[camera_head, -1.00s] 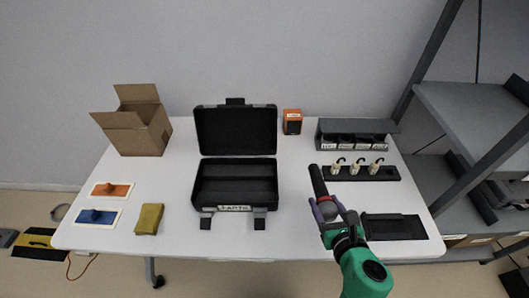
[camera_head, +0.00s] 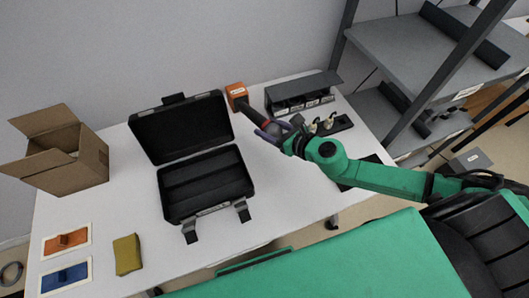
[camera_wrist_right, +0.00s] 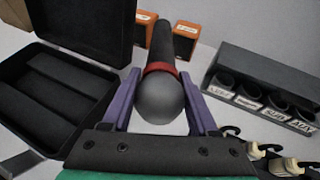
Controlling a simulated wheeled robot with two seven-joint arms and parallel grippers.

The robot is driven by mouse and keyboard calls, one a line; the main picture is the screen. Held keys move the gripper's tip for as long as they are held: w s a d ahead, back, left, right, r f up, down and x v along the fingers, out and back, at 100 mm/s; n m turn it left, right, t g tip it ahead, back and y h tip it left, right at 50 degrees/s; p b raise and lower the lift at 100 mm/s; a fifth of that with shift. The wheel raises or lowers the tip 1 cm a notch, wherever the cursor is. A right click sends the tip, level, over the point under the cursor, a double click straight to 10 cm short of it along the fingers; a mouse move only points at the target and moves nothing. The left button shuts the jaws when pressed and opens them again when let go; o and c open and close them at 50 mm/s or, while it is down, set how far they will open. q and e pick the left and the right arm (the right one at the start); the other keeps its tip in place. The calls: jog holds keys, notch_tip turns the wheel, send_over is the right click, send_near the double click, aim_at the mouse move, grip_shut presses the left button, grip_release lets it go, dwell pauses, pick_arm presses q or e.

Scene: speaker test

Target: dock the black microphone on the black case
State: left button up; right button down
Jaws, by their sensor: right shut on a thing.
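The black microphone (camera_head: 245,114) is in my right gripper (camera_head: 271,134), to the right of the case and near an orange box in the head view. In the right wrist view, the purple fingers of my right gripper (camera_wrist_right: 160,112) are on both sides of the microphone's grey round head (camera_wrist_right: 160,98). Its red band and black handle (camera_wrist_right: 166,43) point away from the wrist. The black case (camera_head: 212,200) lies open on the table, lid tilted back; its open inside also shows at left in the wrist view (camera_wrist_right: 60,60). My left gripper is not in view.
An orange box (camera_head: 237,91) stands at the back. A grey rack (camera_head: 300,90) with labelled compartments is behind my right gripper. Small pale hooked pieces (camera_head: 325,122) stand near it. A cardboard box (camera_head: 65,165) and a yellow block (camera_head: 127,254) are left of the case.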

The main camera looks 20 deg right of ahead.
aim_at(268, 154)
notch_tip(268, 154, down, 12)
jog(key=b, duration=0.7)
jog(key=shift+r, duration=0.2)
jog(key=shift+f, duration=0.15)
jog(key=shift+c, duration=0.8)
grip_release()
